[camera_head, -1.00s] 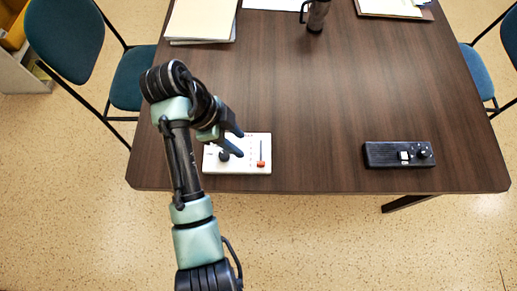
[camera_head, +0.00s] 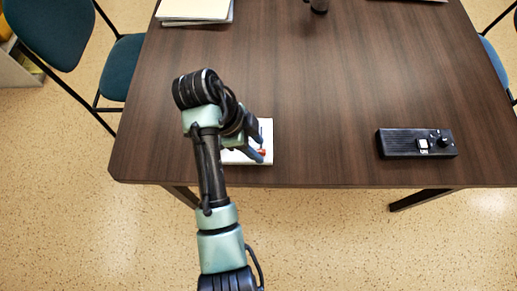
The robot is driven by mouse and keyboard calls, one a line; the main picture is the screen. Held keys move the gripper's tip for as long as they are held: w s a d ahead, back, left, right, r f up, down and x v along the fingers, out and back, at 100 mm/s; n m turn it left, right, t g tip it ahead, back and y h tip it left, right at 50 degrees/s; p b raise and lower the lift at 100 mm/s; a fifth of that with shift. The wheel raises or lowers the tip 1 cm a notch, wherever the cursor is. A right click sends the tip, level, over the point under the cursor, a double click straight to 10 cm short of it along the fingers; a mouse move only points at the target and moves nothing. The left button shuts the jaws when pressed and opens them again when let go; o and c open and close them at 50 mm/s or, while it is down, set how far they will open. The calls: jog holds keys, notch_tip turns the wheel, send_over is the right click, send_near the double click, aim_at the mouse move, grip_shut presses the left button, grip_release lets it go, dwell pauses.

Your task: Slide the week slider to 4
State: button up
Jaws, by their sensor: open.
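The white panel (camera_head: 267,128) lies near the table's front edge, left of centre. Its left part is hidden behind my gripper and arm. A small part of the red-orange slider knob (camera_head: 262,152) shows between my fingers at the panel's right side. My gripper (camera_head: 260,149) is open, with its dark fingers over the right part of the panel, near the knob. I cannot tell whether the fingers touch the knob. The scale marks and numbers are too small or hidden to read.
A black box (camera_head: 400,143) with a white switch and a knob sits to the right on the brown table (camera_head: 330,90). Papers (camera_head: 195,10) and a dark cup (camera_head: 319,5) are at the back. Chairs (camera_head: 122,68) stand at the sides. The table middle is clear.

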jog(key=shift+d+f, duration=0.3)
jog(key=shift+f, duration=0.25)
grip_shut()
dwell(1.1)
